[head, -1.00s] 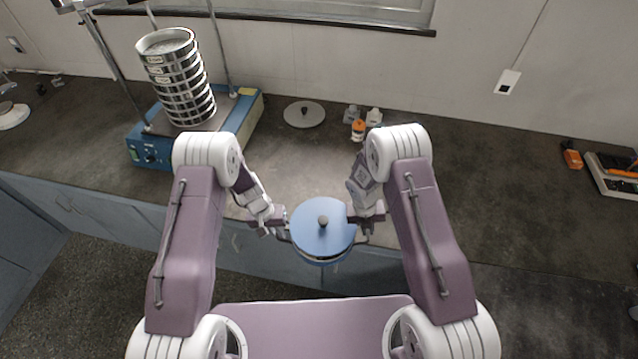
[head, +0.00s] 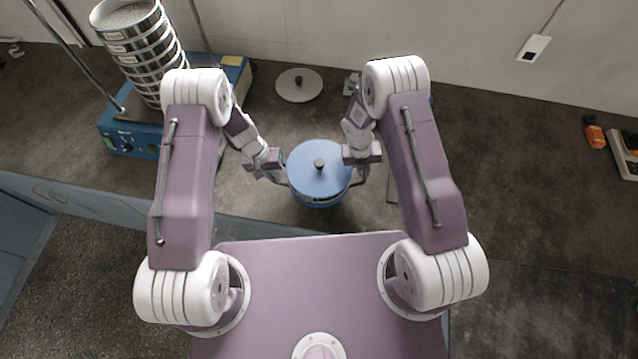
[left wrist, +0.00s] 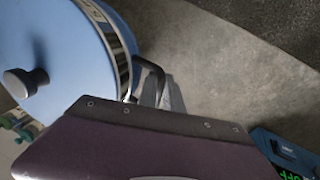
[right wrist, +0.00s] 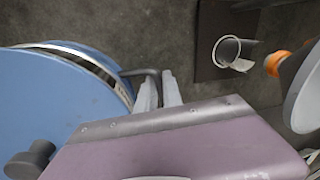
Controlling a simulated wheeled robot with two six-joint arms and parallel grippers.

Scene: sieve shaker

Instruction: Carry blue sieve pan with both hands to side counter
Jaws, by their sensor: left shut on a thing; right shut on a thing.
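The blue sieve pan (head: 318,172) has a blue lid with a dark knob and a side handle at each side. It is level between my two grippers over the front part of the counter in the head view. My left gripper (head: 279,178) is shut on the pan's left handle, which also shows in the left wrist view (left wrist: 148,75). My right gripper (head: 358,172) is shut on the right handle, seen in the right wrist view (right wrist: 150,78). Whether the pan's underside touches the counter is hidden.
A sieve stack (head: 140,50) stands on the blue shaker (head: 145,140) at the back left. A grey round lid (head: 298,86) lies behind the pan. An orange item (head: 594,134) and a scale (head: 627,152) are at the right. The counter (head: 510,150) right of my arm is largely clear.

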